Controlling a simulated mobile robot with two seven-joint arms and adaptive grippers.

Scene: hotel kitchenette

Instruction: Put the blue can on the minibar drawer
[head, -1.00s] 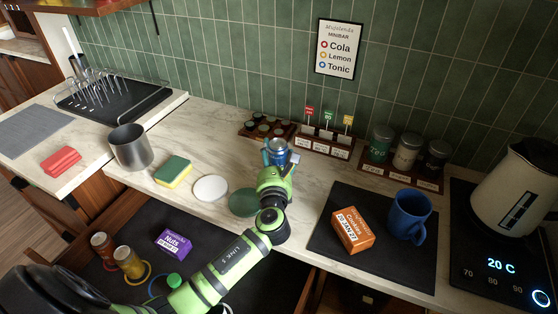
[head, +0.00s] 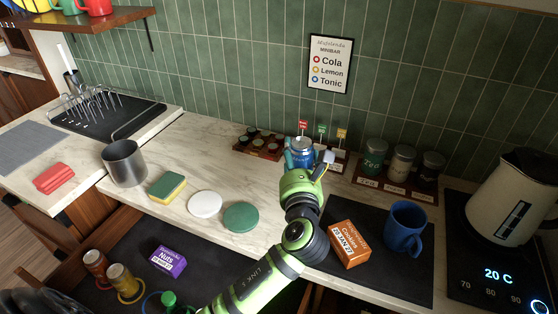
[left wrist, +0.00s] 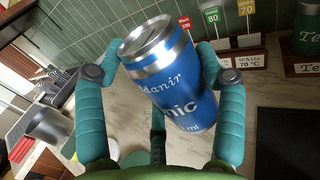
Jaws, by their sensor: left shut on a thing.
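The blue Tonic can (head: 302,152) is held in my left gripper (head: 306,164) above the back of the counter, in front of the small card holders. In the left wrist view, the can (left wrist: 175,85) is tilted between the two teal fingers (left wrist: 150,65), its silver lid upward. The open minibar drawer (head: 205,262) is below the counter front, at lower left of the gripper. Inside it, a red-brown can (head: 95,263) and a yellow can (head: 122,280) stand by coloured rings. A blue ring (head: 152,303) is partly cut off at the bottom edge. My right gripper is out of view.
On the counter are a metal cup (head: 124,163), a sponge (head: 167,186), white and green discs (head: 241,217), a cookies box (head: 349,244), a blue mug (head: 404,228) and a kettle (head: 512,197).

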